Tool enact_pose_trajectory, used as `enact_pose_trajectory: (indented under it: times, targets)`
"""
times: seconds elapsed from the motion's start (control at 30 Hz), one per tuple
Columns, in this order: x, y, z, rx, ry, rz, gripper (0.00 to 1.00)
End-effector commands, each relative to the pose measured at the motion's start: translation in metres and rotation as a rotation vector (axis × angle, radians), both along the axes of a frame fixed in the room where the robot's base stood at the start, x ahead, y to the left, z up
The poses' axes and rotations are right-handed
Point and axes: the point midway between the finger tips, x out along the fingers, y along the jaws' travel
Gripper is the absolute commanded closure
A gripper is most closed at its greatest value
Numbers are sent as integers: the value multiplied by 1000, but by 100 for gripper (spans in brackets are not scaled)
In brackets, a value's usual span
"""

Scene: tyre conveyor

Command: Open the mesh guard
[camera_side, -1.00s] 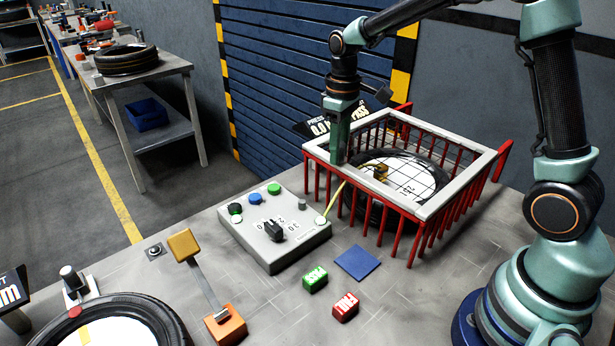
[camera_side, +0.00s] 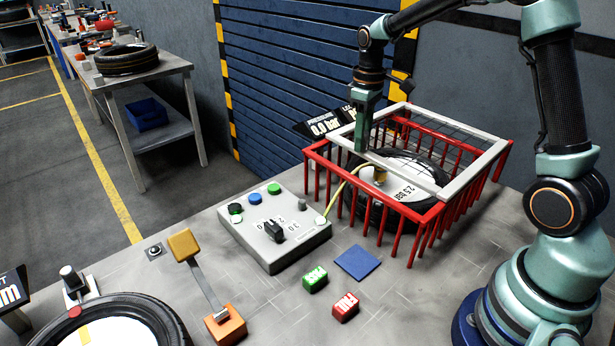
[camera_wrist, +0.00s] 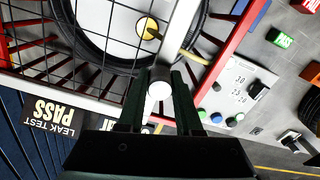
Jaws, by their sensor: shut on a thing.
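The mesh guard (camera_side: 474,172), a pale grey frame with wire mesh, lies flat on top of the red barred cage (camera_side: 428,215). It sits shifted toward the back right, so the cage's front-left strip is uncovered. My gripper (camera_side: 361,148) points down at the guard's left bar. In the wrist view, my gripper (camera_wrist: 159,90) is shut on a pale round-ended handle at the end of the guard's grey bar (camera_wrist: 183,28). Below the mesh, a tyre (camera_side: 362,206) with a white face and a brass fitting (camera_side: 380,176) lies inside the cage.
A control box (camera_side: 275,230) with buttons and a yellow hose (camera_side: 338,197) stands left of the cage. A pressure display (camera_side: 322,124) stands behind. A blue pad (camera_side: 357,262), green PASS block (camera_side: 315,279) and red FAIL block (camera_side: 345,307) lie in front.

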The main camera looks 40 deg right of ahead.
Motion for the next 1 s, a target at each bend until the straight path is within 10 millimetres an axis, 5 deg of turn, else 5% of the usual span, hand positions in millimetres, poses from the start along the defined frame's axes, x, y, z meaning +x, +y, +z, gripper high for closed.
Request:
enact_pose_trajectory:
  times: [0.2,0.4,0.97,1.0]
  targets:
    - [0,-61,2,-1,-3,-8,100]
    - [0,-97,2,-2,-5,-5,100]
    - [1,-114,3,-3,-5,-1,100]
    - [1,-114,3,-3,-5,-1,59]
